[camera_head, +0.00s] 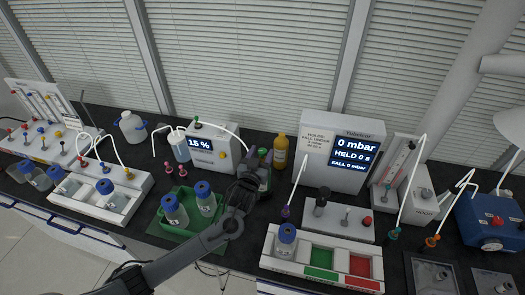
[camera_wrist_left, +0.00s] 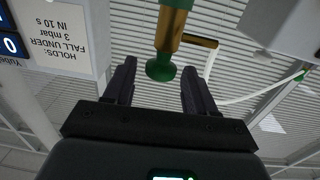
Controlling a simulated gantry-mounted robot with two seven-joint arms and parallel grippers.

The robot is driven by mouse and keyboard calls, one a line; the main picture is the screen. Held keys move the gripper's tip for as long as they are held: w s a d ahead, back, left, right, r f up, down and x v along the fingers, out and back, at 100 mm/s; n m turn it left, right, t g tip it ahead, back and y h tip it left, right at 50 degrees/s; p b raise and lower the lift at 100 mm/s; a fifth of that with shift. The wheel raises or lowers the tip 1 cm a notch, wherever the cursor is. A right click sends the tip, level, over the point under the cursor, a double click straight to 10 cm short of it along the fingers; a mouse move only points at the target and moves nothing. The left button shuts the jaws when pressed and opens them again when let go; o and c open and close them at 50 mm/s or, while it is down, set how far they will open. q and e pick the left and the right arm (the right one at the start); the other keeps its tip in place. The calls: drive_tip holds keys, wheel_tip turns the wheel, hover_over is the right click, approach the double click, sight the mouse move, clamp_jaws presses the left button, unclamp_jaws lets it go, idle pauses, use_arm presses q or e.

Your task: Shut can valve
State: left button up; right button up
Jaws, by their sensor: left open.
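In the left wrist view a green round knob (camera_wrist_left: 160,69) on a brass and green stem (camera_wrist_left: 170,30) hangs between the two dark fingers of my left gripper (camera_wrist_left: 159,74). The fingers are apart, with a visible gap on both sides of the knob. This looks like the can valve, but I cannot tell its handle position. In the head view my left gripper (camera_head: 250,172) is at the middle of the bench, over a green can-like body (camera_head: 264,179). The gripper and wrist hide much of it. My right gripper is in neither view.
A green tray (camera_head: 160,227) with blue-capped bottles (camera_head: 175,210) stands left of my wrist. Behind are a white "15 %" box (camera_head: 222,155) and a yellow bottle (camera_head: 280,152). Right are the "0 mbar" display unit (camera_head: 315,125) and a white rack (camera_head: 275,262) with green and red bays.

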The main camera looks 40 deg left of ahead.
use_arm(q)
drive_tip(key=shift+x, duration=0.9)
drive_tip(key=c, duration=0.9)
